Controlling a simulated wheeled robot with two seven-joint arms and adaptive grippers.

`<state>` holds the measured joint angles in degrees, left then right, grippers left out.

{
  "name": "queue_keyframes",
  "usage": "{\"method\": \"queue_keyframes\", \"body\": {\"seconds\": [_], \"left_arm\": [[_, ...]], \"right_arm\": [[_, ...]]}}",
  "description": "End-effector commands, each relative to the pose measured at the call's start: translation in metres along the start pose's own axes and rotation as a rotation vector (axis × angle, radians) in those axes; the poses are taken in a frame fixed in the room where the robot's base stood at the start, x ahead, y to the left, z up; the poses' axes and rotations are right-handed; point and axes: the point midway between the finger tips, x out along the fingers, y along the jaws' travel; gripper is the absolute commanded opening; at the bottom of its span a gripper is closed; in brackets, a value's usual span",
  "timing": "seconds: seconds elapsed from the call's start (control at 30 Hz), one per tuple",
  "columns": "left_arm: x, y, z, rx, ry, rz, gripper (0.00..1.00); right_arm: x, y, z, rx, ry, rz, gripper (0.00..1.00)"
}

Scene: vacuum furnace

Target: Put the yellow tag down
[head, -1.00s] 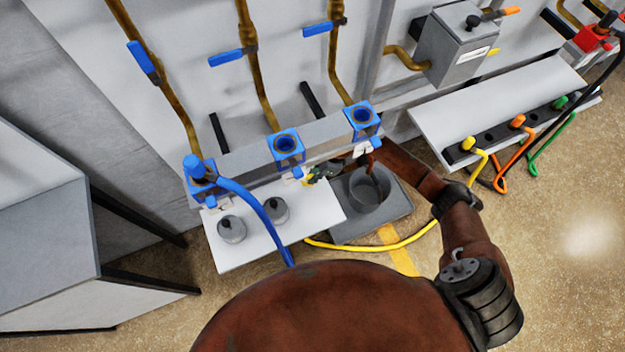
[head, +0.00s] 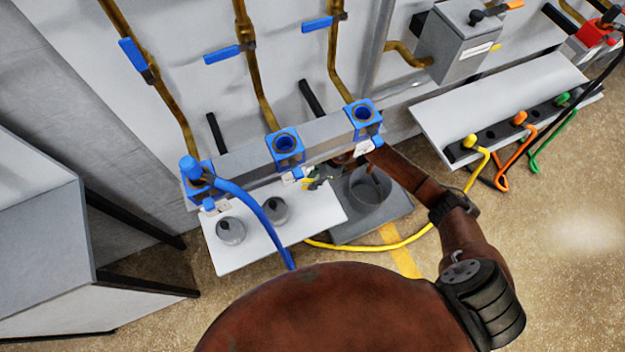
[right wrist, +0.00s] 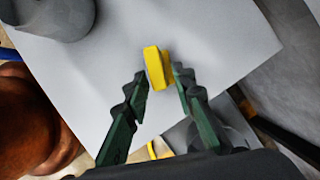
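The yellow tag (right wrist: 154,68) is a small block at the fingertips of my right gripper (right wrist: 159,80), over or on the white shelf (right wrist: 225,40). The right finger is close against or touching the tag, while a gap shows between the left finger and the tag. The fingers stand apart. In the head view the right gripper (head: 319,183) is small and partly hidden below the grey rail, with a bit of the yellow tag (head: 307,184) at its tip, above the right part of the white shelf (head: 240,252). My left gripper is not in view.
Blue sockets (head: 286,146) line the rail above, one with a blue hose (head: 262,215). A grey tray with a round cup (head: 371,199) sits right of the shelf. A yellow hose (head: 405,243) runs past it.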

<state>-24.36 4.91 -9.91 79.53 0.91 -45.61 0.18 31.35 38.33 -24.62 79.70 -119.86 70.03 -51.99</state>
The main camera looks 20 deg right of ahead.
Motion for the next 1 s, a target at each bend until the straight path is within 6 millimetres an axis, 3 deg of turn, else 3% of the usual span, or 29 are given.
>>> {"method": "queue_keyframes", "body": {"seconds": [0.4, 0.57, 0.8, 1.0], "left_arm": [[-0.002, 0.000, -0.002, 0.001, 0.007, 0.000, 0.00], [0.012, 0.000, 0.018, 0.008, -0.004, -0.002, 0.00], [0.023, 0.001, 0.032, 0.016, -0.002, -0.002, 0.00], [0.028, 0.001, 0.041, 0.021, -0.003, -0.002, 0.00]], "right_arm": [[-0.004, 0.000, 0.002, 0.000, 0.000, -0.001, 0.28], [-0.020, -0.001, 0.002, -0.003, 0.001, -0.004, 0.28], [-0.039, 0.000, -0.055, 0.001, 0.005, -0.001, 0.28], [-0.052, 0.000, -0.090, 0.000, 0.002, -0.001, 0.28]]}}
